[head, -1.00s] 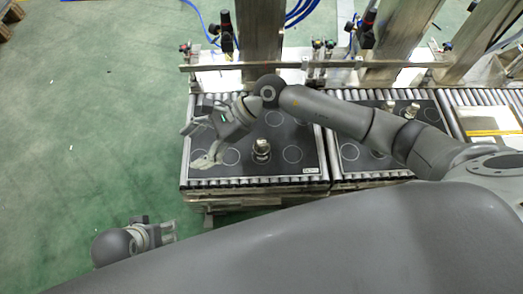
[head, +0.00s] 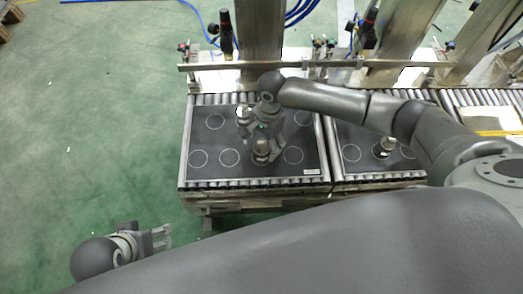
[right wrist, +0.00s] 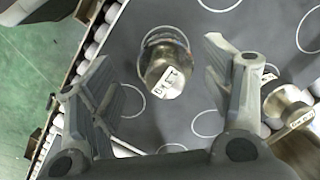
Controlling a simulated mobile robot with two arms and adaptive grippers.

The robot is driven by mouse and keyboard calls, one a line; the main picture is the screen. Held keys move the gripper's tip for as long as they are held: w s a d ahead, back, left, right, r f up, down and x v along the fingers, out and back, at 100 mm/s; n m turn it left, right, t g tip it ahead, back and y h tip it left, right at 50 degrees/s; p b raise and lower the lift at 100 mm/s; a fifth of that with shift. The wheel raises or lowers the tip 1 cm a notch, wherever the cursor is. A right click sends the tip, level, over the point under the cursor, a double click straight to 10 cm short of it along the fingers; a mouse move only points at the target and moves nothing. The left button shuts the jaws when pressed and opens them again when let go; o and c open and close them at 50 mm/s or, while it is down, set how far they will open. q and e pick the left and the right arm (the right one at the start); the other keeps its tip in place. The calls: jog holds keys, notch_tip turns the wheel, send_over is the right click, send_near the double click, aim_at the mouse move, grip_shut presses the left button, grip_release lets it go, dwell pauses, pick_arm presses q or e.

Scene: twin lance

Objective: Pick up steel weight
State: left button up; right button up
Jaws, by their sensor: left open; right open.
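A shiny steel weight (head: 261,147) stands on the black mat (head: 200,176) with white circles. My right gripper (head: 262,140) is open over this mat, close to the weight and partly in front of it. In the right wrist view a steel weight (right wrist: 166,74) with a label on its top lies between the open fingers of my right gripper (right wrist: 160,60), and neither finger visibly touches it. A second weight (right wrist: 290,115) is partly hidden behind the right finger. My left gripper (head: 162,237) is open and empty, low at the left over the green floor.
Another weight (head: 383,147) stands on the second black mat (head: 350,170) to the right. Roller tracks (head: 255,185) edge the mats. A metal rail (head: 300,65) and steel posts (head: 259,30) stand at the back. The floor (head: 90,130) at the left is clear.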

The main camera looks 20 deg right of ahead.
aim_at(260, 150)
jog(key=f, duration=0.2)
jog(key=a+f, duration=0.1)
jog(key=f, duration=0.1)
jog(key=shift+f+b, duration=0.15)
jog(key=shift+b, duration=0.25)
jog(key=shift+c, duration=0.5)
grip_shut()
jog(key=shift+w, duration=0.1)
